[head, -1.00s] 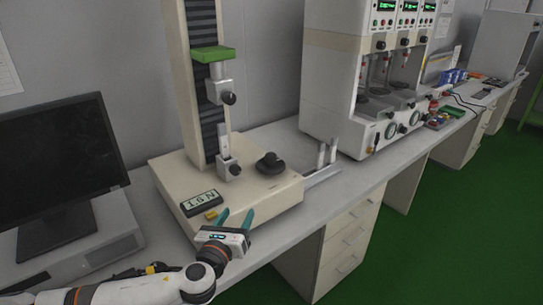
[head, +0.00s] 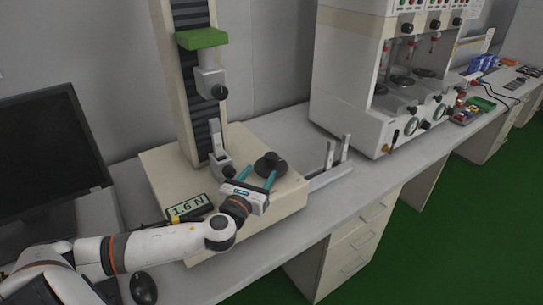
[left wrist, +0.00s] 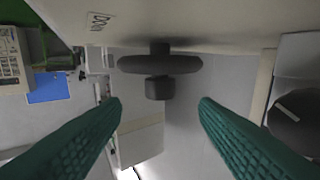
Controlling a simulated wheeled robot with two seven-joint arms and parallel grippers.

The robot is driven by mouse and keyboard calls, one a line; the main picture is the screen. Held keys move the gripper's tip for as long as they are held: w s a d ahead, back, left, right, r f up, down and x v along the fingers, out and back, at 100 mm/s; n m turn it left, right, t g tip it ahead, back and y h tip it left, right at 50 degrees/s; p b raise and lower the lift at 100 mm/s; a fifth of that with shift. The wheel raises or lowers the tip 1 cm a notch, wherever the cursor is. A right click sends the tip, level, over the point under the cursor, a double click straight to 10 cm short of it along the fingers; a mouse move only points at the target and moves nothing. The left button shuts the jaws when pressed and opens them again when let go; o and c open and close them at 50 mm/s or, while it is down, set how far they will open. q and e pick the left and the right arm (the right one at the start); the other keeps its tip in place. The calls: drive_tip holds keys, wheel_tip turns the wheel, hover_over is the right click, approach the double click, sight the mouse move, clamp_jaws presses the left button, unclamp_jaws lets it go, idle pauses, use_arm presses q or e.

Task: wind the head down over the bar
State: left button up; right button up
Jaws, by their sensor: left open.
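The test stand's head (head: 210,78), with a green block (head: 202,38) on top and a dark knob, sits partway up the column (head: 190,110). A lower grip (head: 220,165) stands below it, apart from the head. I cannot make out a bar clearly. A black handwheel (head: 271,163) is on the base top; in the left wrist view a dark wheel with a square hub (left wrist: 160,63) lies ahead, between and beyond the fingers. My left gripper (head: 257,175), with teal fingers (left wrist: 160,105), is open and empty, just in front of the handwheel. My right gripper is out of view.
The base's display (head: 187,206) reads 1.6 N. A rail with two uprights (head: 337,153) sticks out right of the base. A monitor (head: 50,155) stands at left and a white multi-station machine (head: 365,85) at right. The bench front (head: 330,200) is clear.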

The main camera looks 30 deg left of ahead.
sight(268, 161)
use_arm(q)
drive_tip(key=w, duration=0.2)
drive_tip(key=w+a, duration=0.1)
drive_tip(key=w, duration=0.5)
drive_tip(key=shift+w+a, duration=0.25)
drive_tip(key=shift+a, duration=0.1)
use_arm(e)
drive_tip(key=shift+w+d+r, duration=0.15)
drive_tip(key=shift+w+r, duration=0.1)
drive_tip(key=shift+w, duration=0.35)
use_arm(q)
drive_tip(key=c, duration=1)
drive_tip(key=shift+o, duration=0.2)
drive_tip(key=shift+p, duration=0.3)
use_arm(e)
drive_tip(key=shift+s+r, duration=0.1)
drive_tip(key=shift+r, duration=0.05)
